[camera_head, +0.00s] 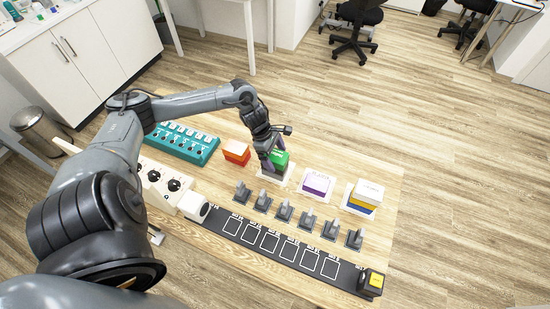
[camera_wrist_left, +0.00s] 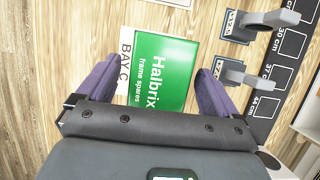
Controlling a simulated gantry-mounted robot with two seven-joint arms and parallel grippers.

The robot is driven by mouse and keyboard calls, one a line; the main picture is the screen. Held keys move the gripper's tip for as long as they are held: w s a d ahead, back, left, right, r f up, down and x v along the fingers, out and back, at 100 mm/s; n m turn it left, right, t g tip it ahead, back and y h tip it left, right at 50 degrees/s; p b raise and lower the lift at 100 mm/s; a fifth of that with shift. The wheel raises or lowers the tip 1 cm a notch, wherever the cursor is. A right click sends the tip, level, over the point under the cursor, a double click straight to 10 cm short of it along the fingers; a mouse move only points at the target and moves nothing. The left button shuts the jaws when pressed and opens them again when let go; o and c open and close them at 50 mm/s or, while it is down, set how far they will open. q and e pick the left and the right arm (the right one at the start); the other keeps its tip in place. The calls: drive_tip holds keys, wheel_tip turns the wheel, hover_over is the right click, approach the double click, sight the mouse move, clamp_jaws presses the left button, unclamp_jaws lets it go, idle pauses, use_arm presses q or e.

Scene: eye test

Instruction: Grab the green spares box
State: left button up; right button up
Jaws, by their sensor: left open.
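The green spares box (camera_head: 280,158) sits on a white pad near the middle of the wooden table. In the left wrist view the green box (camera_wrist_left: 163,72) reads "Halbrix frame spares", and the pad beside it reads "BAY C". My left gripper (camera_head: 268,158) is directly over the box. In the wrist view its two purple fingers are spread, one on each side of the box, with gaps showing between the fingers and the box sides. The gripper body hides the near part of the box. My right gripper is not in view.
Several grey stands (camera_head: 284,212) and a black marked strip (camera_head: 270,241) lie in front. A teal rack (camera_head: 182,144) is left.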

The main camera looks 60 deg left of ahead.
use_arm(q)
drive_tip(key=shift+f+b, duration=0.2)
drive_tip(key=shift+b, duration=0.15)
drive_tip(key=shift+c, duration=0.2)
drive_tip(key=c, duration=1.1)
drive_tip(key=shift+o, duration=0.2)
drive_tip(key=shift+r, duration=0.1)
